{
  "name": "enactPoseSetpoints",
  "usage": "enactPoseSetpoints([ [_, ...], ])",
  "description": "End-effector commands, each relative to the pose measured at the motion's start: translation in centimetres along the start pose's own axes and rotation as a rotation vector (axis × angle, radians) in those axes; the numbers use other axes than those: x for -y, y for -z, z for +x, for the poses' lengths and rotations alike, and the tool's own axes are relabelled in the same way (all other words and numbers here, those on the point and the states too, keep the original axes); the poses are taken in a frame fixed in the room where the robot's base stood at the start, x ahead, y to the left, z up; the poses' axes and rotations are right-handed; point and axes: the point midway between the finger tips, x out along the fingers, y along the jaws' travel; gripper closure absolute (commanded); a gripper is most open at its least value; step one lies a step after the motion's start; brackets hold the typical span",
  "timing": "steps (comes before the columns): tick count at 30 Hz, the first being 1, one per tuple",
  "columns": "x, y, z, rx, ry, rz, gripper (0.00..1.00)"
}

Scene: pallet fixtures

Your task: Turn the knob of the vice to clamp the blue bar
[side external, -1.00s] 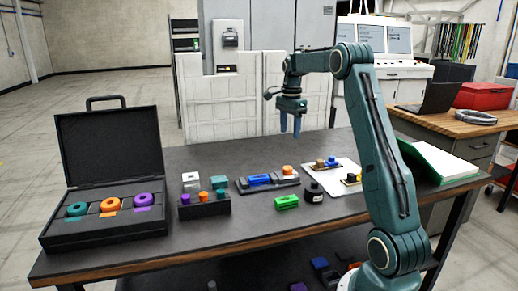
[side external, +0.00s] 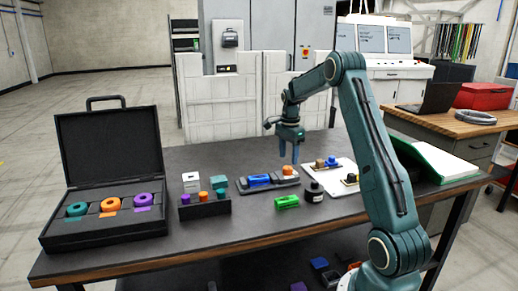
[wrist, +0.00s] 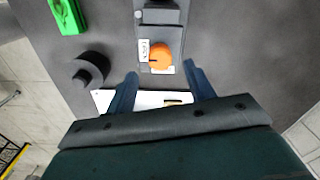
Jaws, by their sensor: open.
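The vice (side external: 243,187) is a grey fixture on the dark table, with the blue bar (side external: 259,180) lying in it. Its orange knob (side external: 288,170) is at the right end and also shows in the wrist view (wrist: 161,56), with a dark line across its top. My gripper (side external: 288,161) is open and empty, pointing down above the knob end of the vice. In the wrist view my gripper's fingers (wrist: 159,82) stand apart on either side, with the knob between and slightly beyond the tips. The blue bar is out of the wrist view.
A green block (side external: 287,202) and a black round knob piece (side external: 313,192) stand in front of the vice. A white plate (side external: 335,168) with small parts lies to the right. A block rack (side external: 205,208) and an open black case (side external: 108,228) are to the left.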

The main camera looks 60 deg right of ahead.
Motion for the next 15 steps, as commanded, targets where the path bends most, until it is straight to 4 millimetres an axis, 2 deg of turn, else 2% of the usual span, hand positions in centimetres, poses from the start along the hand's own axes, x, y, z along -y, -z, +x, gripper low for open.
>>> enactPoseSetpoints([
  [6, -0.1, 0.0, 2.8, 0.001, -0.002, 0.0, 0.47],
  [15, 0.0, 0.0, 4.2, 0.0, 0.001, 0.0, 0.47],
])
